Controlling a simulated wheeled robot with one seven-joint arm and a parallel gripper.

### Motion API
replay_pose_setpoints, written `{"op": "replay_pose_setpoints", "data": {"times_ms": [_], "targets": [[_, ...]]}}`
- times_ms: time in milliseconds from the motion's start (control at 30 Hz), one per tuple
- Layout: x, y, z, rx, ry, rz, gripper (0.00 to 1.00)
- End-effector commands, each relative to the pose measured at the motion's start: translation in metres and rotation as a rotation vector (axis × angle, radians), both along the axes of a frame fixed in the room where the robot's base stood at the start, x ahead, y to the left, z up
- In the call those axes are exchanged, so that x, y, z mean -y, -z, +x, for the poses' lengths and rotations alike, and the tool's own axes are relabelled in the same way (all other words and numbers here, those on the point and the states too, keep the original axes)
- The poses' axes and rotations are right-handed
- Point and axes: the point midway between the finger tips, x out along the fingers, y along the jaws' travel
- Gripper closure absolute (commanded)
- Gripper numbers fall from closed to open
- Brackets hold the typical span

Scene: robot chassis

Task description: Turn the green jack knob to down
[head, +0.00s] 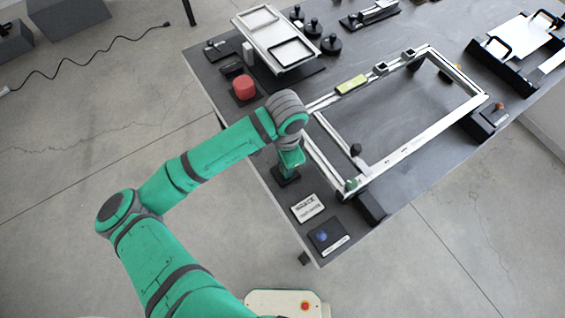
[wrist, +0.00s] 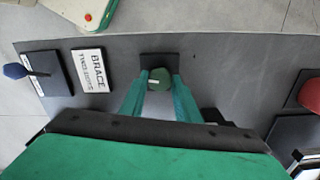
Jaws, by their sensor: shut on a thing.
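The green jack knob (wrist: 160,78) is a round green piece with a pale mark on top. It stands on a dark square base at the table edge in the wrist view. My gripper (wrist: 160,88) has its green fingers on either side of it, shut on it. In the head view my gripper (head: 288,168) points down at the table's left edge, over the dark base (head: 285,179), and hides the knob there.
A white "BRACE" card (head: 308,207) and a blue knob (head: 322,236) on a dark plate lie nearby. A red knob (head: 244,88) stands on the other side. A metal frame (head: 405,148) with a small green part (head: 351,184) at its corner lies to the right.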

Motion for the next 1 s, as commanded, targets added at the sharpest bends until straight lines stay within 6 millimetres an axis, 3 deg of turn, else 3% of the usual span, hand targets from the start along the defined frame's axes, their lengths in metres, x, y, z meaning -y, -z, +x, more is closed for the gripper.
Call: {"op": "replay_pose_setpoints", "data": {"times_ms": [400, 933, 967, 1000], "targets": [[0.0022, 0.0011, -0.0042, -0.011, -0.163, -0.002, 0.93], [0.002, 0.0011, -0.004, -0.01, -0.183, -0.001, 0.93], [0.002, 0.0011, -0.0039, -0.01, -0.183, -0.001, 0.64], [0.0018, 0.0011, -0.0037, -0.009, -0.183, -0.001, 0.54]]}}
